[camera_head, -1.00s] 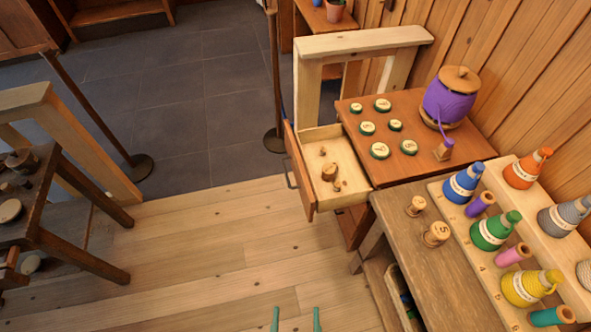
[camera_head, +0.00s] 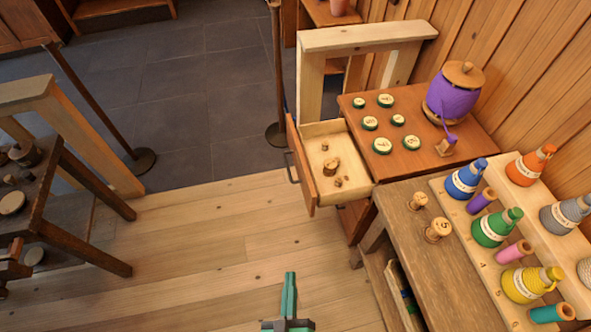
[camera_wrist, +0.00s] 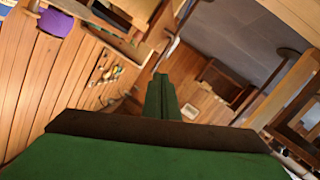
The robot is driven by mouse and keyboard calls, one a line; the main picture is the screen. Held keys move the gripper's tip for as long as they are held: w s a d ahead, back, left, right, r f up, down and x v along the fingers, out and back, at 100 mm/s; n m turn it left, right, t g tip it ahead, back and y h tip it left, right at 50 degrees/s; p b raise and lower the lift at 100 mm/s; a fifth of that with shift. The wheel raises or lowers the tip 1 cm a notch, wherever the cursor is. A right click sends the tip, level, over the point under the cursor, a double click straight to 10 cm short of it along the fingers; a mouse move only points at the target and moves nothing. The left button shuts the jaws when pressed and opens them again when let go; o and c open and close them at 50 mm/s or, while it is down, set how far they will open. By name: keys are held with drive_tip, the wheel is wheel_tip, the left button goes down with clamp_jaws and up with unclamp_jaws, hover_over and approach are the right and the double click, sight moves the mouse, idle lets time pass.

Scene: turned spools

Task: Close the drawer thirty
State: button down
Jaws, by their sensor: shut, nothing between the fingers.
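The drawer (camera_head: 354,192) is pulled out to the left from a small reddish-brown cabinet (camera_head: 420,160). Its wooden front (camera_head: 301,172) faces left and carries a dark handle (camera_head: 289,167). Several small turned wooden pieces (camera_head: 331,166) lie inside it. I cannot read a number on the drawer. My gripper (camera_head: 290,277) is shut and empty, at the bottom middle of the head view, below the drawer and apart from it. Its green fingers also show pressed together in the wrist view (camera_wrist: 161,90).
A purple jar (camera_head: 453,95) and several green-rimmed discs stand on the cabinet top. A workbench (camera_head: 420,255) with wooden spools and coloured thread cones is at right. A post (camera_head: 274,134) stands behind the drawer. The plank floor (camera_head: 215,235) left of the drawer is clear.

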drive_tip(key=w+a+f+n+t, duration=0.1)
drive_tip(key=w+f+n, duration=0.2)
drive_tip(key=w, duration=0.4)
drive_tip(key=w+a+f+n, duration=0.1)
drive_tip(key=w+f+n, duration=0.2)
drive_tip(key=w, duration=0.4)
drive_tip(key=w+d+f+n, duration=0.1)
drive_tip(key=w+n, duration=0.6)
drive_tip(key=w, duration=2.1)
drive_tip(key=shift+d+f+t+y, duration=0.3)
drive_tip(key=shift+d+t, duration=0.1)
drive_tip(key=shift+d, duration=0.25)
